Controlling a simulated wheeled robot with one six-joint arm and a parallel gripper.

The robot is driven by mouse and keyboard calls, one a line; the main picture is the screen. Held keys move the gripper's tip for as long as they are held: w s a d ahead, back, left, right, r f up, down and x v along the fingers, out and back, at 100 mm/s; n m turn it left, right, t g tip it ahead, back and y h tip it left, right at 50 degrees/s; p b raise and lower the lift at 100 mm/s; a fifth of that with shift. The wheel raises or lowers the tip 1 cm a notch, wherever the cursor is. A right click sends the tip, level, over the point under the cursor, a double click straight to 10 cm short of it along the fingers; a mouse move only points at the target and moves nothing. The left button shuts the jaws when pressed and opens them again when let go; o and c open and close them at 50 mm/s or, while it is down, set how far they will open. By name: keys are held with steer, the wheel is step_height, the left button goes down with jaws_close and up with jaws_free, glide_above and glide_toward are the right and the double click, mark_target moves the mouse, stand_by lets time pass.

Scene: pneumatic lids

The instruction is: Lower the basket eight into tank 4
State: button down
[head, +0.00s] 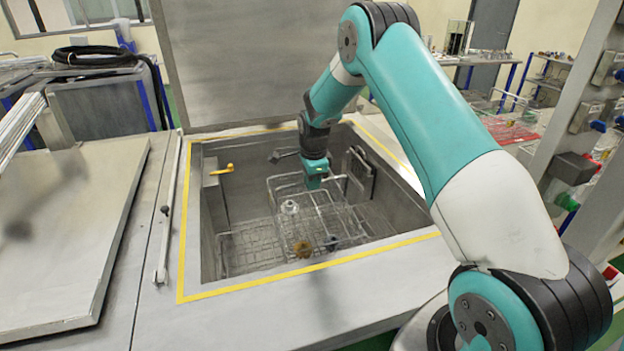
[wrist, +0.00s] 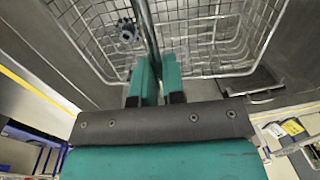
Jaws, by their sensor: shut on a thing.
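The wire basket (head: 320,220) hangs inside the open tank (head: 212,215), whose opening has a yellow-marked edge. A pale part (head: 290,207) and a brown part (head: 302,248) are in it. My gripper (head: 315,182) is above the basket, shut on its handle. In the wrist view, the gripper's teal fingers (wrist: 156,85) close around the handle bar (wrist: 146,30), with the basket mesh (wrist: 205,30) beyond and a dark gear-like part (wrist: 127,31) in it. I cannot tell whether the basket touches the tank floor. No tank number is readable.
The tank's raised lid (head: 240,65) stands upright behind the opening. A closed lid (head: 70,240) covers the place to the left. A yellow-handled fitting (head: 222,169) sticks out from the left tank wall. A post with valves (head: 585,110) stands at the right.

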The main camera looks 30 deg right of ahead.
step_height(320, 180, down, 6)
steer(key=b, duration=0.4)
stand_by(0.4)
steer(key=shift+f+b, duration=0.55)
steer(key=shift+f, duration=0.45)
stand_by(0.5)
steer(key=shift+s+f+b, duration=0.2)
steer(key=shift+f+b, duration=0.1)
steer(key=shift+f, duration=0.2)
stand_by(0.4)
steer(key=c, duration=1.3)
jaws_free()
steer(key=shift+w+f, duration=0.1)
steer(key=shift+w, duration=0.05)
steer(key=shift+o, duration=0.9)
